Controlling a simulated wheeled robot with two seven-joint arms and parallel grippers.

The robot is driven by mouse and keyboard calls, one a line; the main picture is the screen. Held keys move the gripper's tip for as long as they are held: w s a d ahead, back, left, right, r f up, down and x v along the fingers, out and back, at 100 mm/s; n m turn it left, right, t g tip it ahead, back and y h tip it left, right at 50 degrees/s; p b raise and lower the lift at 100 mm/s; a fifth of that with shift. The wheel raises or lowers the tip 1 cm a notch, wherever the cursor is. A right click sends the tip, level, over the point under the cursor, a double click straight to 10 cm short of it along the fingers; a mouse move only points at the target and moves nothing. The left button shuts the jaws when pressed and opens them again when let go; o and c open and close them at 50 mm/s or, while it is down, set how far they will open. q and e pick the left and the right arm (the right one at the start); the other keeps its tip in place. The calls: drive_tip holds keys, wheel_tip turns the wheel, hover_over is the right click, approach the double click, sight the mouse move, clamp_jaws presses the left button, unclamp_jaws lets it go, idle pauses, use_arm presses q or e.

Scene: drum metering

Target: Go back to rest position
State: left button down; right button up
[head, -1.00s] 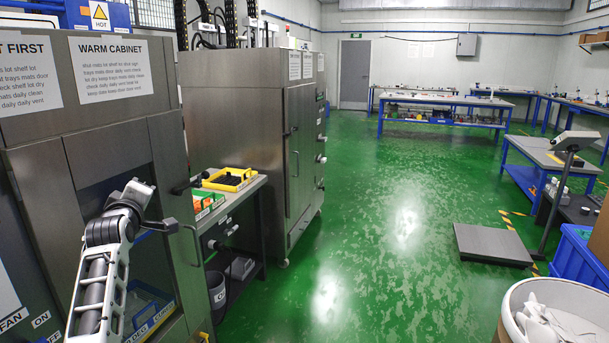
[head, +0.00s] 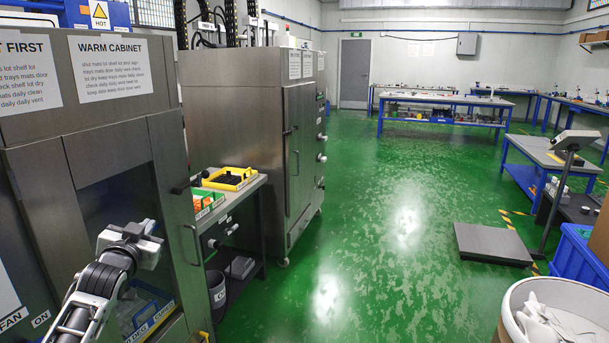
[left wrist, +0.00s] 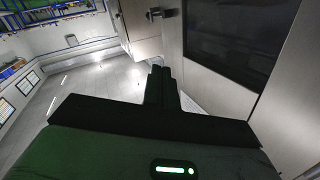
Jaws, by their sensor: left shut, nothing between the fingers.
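My left arm (head: 98,282) comes in from the lower left of the head view, in front of the warm cabinet (head: 118,126). My left gripper (left wrist: 160,84) shows dark at the middle of the left wrist view, with its two fingers together and nothing between them. In the head view its end (head: 150,229) stands before the cabinet's dark window. The wrist view also shows a metal front with a dark window (left wrist: 236,38), to the right of the fingers and apart from them. My right gripper is not in view.
Right of the warm cabinet is a bench with a yellow tray (head: 231,179). A tall steel cabinet (head: 240,134) stands behind it. The green floor (head: 375,225) is clear in the middle. A floor scale (head: 492,244) and a white bin (head: 560,292) are at the right.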

use_arm(q)
drive_tip(key=s+d+f+g+h, duration=0.2)
drive_tip(key=s+d+f, duration=0.4)
drive_tip(key=s+f, duration=0.4)
drive_tip(key=s+d+f+g+h, duration=0.1)
drive_tip(key=s+d+f+g, duration=0.1)
drive_tip(key=s+d+f, duration=0.8)
drive_tip(key=s+d+f+g, duration=0.1)
drive_tip(key=s+f, duration=0.2)
drive_tip(key=s, duration=0.3)
drive_tip(key=s+d+f+g+h, duration=0.1)
drive_tip(key=s+f, duration=0.2)
drive_tip(key=s, duration=0.3)
drive_tip(key=s+d+f+g, duration=0.1)
drive_tip(key=s+f, duration=0.2)
drive_tip(key=s, duration=0.3)
drive_tip(key=shift+s+f+g, duration=0.25)
drive_tip(key=shift+s+g, duration=0.05)
drive_tip(key=shift+a, duration=0.1)
